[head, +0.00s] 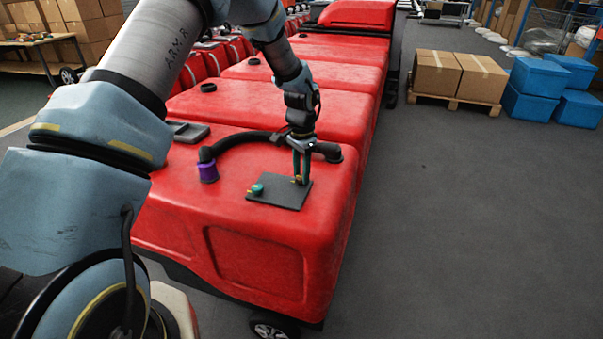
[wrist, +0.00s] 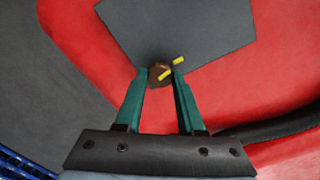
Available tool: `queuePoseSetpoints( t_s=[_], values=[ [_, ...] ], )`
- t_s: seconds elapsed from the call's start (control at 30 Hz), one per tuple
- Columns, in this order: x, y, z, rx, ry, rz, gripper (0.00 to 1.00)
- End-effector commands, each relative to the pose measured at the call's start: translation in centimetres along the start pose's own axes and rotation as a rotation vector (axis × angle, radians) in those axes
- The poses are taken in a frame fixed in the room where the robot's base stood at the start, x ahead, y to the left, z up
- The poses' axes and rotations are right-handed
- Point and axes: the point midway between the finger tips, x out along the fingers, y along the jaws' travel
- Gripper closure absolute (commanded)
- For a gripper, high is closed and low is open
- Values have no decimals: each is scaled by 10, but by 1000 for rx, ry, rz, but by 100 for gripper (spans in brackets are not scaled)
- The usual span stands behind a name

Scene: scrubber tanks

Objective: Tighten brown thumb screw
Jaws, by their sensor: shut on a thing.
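The brown thumb screw (wrist: 157,76) sits between the fingertips of my gripper (wrist: 159,75) in the wrist view. My gripper (head: 300,179) points down at the right part of a dark grey plate (head: 283,198) on top of the nearest red tank (head: 240,228). Its green fingers are shut on the screw and hide much of it. A yellow mark (wrist: 179,60) shows beside the screw. A green thumb screw (head: 257,189) with a yellow mark stands at the plate's left side, apart from my gripper.
A black hose (head: 240,139) with a purple collar (head: 208,171) arches behind the plate. More red tanks stand in a row behind. Boxes on a pallet (head: 455,100) and blue crates (head: 540,78) stand at the right. The floor right of the tank is clear.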

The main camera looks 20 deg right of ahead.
Motion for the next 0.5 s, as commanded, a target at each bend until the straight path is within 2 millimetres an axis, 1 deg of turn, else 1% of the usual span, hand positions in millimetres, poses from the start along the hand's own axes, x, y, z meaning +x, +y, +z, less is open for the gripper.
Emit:
queuePoseSetpoints(
  t_s=[0.2, 0.5],
  values=[
    [-3, 0, -1, 118, 2, -1, 100],
    [-3, -1, -1, 192, 2, -3, 100]
  ],
)
